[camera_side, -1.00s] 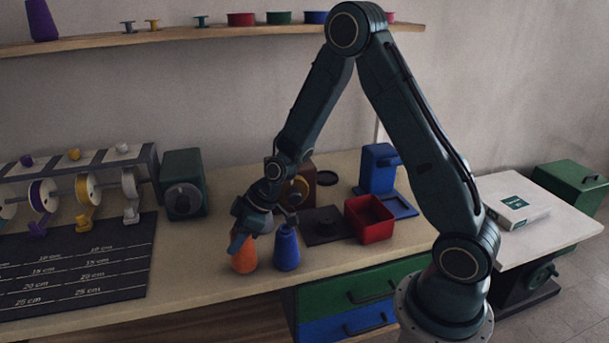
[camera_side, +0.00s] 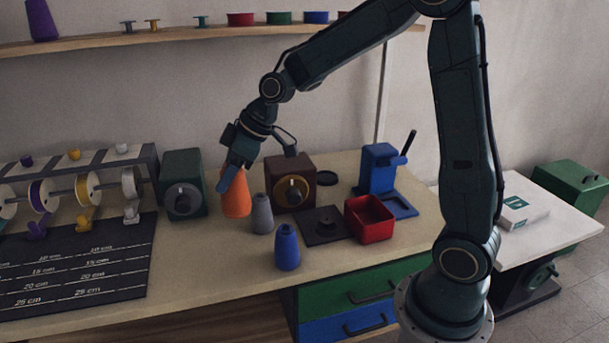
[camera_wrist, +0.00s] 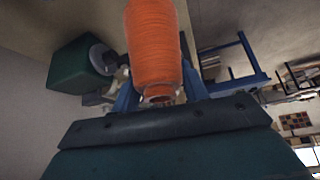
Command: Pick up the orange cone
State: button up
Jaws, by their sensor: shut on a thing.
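The orange cone (camera_side: 236,197) is held in my gripper (camera_side: 232,177), raised above the bench. In the side view a blue finger crosses the cone's upper part. In the wrist view the orange cone (camera_wrist: 155,45) stands between the two blue fingers of my gripper (camera_wrist: 158,88), and its narrow end points towards my palm. The blue cone (camera_side: 287,248) and the grey cone (camera_side: 262,214) stand upright on the bench, to the right of and lower in the picture than the orange cone.
A brown box with a round dial (camera_side: 291,186) and a green box (camera_side: 184,180) stand behind. A red bin (camera_side: 369,221) and a blue stand (camera_side: 378,170) are to the right. A dark measuring mat (camera_side: 75,262) lies at left.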

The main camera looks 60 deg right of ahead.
jog(key=shift+r, duration=1.05)
